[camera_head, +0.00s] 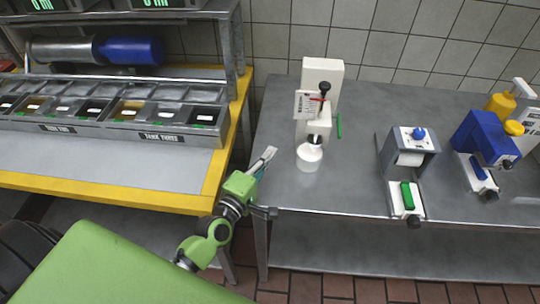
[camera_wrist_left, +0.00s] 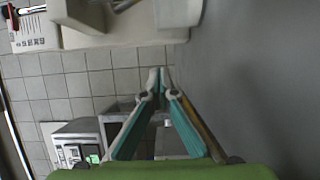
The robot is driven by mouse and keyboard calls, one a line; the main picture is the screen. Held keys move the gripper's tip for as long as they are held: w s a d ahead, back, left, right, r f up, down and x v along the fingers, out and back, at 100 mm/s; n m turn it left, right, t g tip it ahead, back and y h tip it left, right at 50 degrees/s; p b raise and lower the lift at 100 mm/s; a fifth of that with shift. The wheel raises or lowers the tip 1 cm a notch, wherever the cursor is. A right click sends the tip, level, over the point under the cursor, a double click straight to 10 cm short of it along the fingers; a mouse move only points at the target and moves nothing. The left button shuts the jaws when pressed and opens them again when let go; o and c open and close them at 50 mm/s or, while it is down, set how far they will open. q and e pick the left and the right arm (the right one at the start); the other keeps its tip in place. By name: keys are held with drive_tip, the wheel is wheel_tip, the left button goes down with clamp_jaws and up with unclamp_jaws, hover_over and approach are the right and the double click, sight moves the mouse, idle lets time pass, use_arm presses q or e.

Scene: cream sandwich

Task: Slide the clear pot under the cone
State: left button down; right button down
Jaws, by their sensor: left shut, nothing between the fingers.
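A white dispenser machine (camera_head: 322,82) stands on the grey metal counter, with a gauge card and a black knob on its front. A pale cone (camera_head: 310,149) sits at its lower front. What looks like the clear pot (camera_head: 307,165) is directly below the cone; its outline is faint, so I cannot tell its exact seating. My left gripper (camera_head: 268,156) is shut and empty, just left of the cone and pot and apart from them, over the counter's left edge. Its closed fingertips (camera_wrist_left: 160,72) show in the left wrist view. My right gripper is out of view.
A green stick (camera_head: 339,126) lies right of the machine. A grey device with a green lever (camera_head: 407,195) and a blue machine (camera_head: 485,137) stand further right. A yellow-edged station (camera_head: 110,196) with ingredient bins is at left. The counter between the machines is clear.

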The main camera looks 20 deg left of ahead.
sight(309, 157)
use_arm(q)
drive_tip(key=w, duration=0.6)
drive_tip(key=shift+w+d+p, duration=0.2)
drive_tip(key=shift+d+p, duration=0.2)
drive_tip(key=d, duration=0.1)
drive_tip(key=s+d+p, duration=0.1)
drive_tip(key=shift+s+d, duration=0.1)
drive_tip(key=shift+d, duration=0.25)
drive_tip(key=shift+s+d+p, duration=0.3)
drive_tip(key=shift+d, duration=0.15)
drive_tip(key=shift+w+f, duration=0.1)
drive_tip(key=shift+f, duration=0.05)
drive_tip(key=shift+s+d, duration=0.25)
drive_tip(key=shift+d, duration=0.25)
drive_tip(key=shift+s+d, duration=0.25)
drive_tip(key=shift+d, duration=0.25)
drive_tip(key=shift+a, duration=0.1)
